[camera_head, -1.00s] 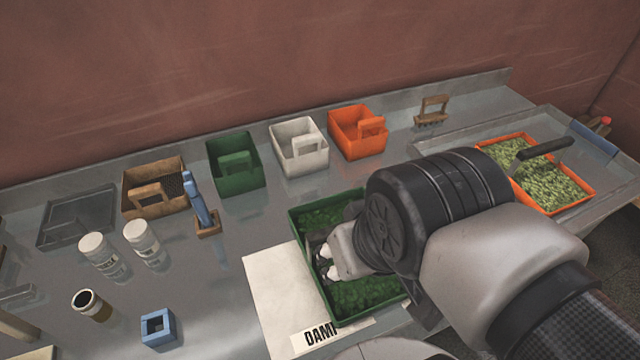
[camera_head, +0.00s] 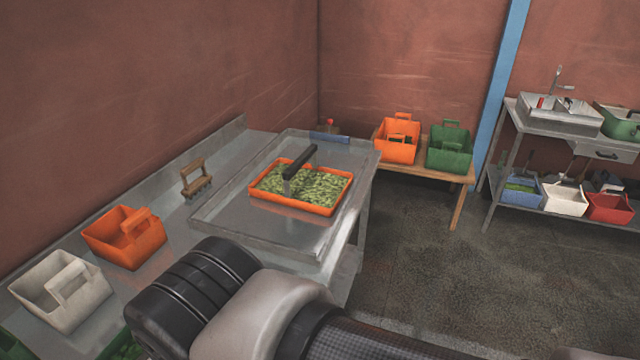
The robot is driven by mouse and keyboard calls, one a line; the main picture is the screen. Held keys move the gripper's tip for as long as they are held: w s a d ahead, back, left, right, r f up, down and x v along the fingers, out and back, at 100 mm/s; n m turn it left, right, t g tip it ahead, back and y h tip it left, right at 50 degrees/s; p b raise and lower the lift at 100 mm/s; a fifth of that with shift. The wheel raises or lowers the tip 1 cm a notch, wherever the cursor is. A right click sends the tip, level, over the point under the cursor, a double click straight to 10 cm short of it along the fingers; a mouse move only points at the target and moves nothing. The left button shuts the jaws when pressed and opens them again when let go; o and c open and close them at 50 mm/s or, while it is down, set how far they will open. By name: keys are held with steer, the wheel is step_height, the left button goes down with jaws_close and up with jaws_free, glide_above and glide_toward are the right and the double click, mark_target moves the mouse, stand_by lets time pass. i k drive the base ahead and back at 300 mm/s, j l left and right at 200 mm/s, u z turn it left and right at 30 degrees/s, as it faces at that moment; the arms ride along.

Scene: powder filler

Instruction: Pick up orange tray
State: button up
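The shallow orange tray (camera_head: 290,205) lies flat on the raised metal tray table in the head view. It is filled with green pellet-like pieces, and a black-handled tool (camera_head: 300,160) stands over it. My arm's dark wrist crosses the lower part of the view, left of and nearer than the tray, well apart from it.
An orange carrier (camera_head: 124,245) and a white carrier (camera_head: 62,295) stand on the bench at left. A wooden brush (camera_head: 196,180) stands behind. An orange bin (camera_head: 397,150) and a green bin (camera_head: 450,155) sit on a low wooden bench. Floor at right is clear.

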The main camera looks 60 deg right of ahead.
mark_target(297, 184)
steer(key=z, duration=1.85)
steer(key=i+u, duration=0.1)
steer(key=u, duration=0.3)
steer(key=i+l+u, duration=0.1)
steer(key=u, duration=0.35)
steer(key=i+l+u, duration=0.1)
steer(key=l, duration=0.3)
steer(key=i+l+u, duration=0.15)
steer(key=l, duration=0.25)
steer(key=i+l+u, duration=0.1)
steer(key=i+l, duration=0.15)
steer(key=l, duration=0.2)
steer(key=i+l+u, duration=0.1)
steer(key=l, duration=0.3)
steer(key=i+l+u, duration=0.15)
steer(key=l, duration=0.3)
steer(key=i+l+u, duration=0.1)
steer(key=l, duration=0.6)
steer(key=i+l, duration=0.15)
steer(key=l, duration=0.1)
